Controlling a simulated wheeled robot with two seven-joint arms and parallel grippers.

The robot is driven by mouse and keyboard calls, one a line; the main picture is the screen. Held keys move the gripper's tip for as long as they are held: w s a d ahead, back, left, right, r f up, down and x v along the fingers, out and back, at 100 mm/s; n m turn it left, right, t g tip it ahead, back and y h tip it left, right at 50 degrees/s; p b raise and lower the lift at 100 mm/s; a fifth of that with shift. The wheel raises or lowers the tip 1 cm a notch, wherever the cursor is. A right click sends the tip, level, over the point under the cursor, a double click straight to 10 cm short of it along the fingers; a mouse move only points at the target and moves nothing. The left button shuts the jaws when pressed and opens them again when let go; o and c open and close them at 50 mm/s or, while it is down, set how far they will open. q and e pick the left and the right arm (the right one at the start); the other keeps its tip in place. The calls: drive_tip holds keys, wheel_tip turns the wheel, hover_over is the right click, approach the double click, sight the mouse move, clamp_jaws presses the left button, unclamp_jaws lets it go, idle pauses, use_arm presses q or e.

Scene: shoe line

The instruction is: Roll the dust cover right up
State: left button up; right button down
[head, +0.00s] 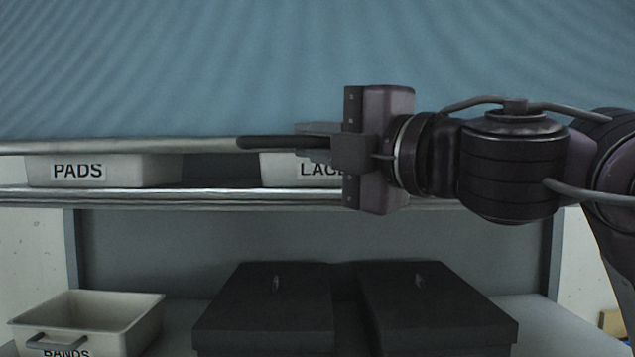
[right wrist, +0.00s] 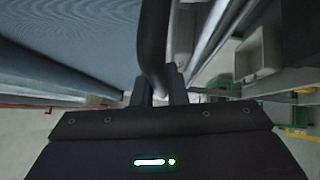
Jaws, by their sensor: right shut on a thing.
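The blue dust cover (head: 200,70) hangs across the upper part of the shelving. Its grey bottom bar (head: 120,146) lies level, just above the labels of the bins on the upper shelf. In the right wrist view the grip (right wrist: 153,40) runs down between the fingers (right wrist: 158,92), and the cover (right wrist: 70,40) shows at left. The top of the cover is out of view. My left gripper is not in view.
Bins marked PADS (head: 100,171) and LACES (head: 280,170), the latter partly hidden by my gripper, stand on the upper shelf (head: 200,194). Below are a BANDS bin (head: 130,313) and two black lidded boxes (head: 265,300) (head: 435,300).

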wheel_tip(320, 180, up, 25)
drive_tip(key=shift+s, duration=0.15)
idle(0.3)
drive_tip(key=shift+d, duration=0.15)
drive_tip(key=c, duration=1.8)
unclamp_jaws()
drive_tip(key=o, duration=0.3)
drive_tip(key=shift+f, duration=0.1)
drive_tip(key=shift+o, duration=0.2)
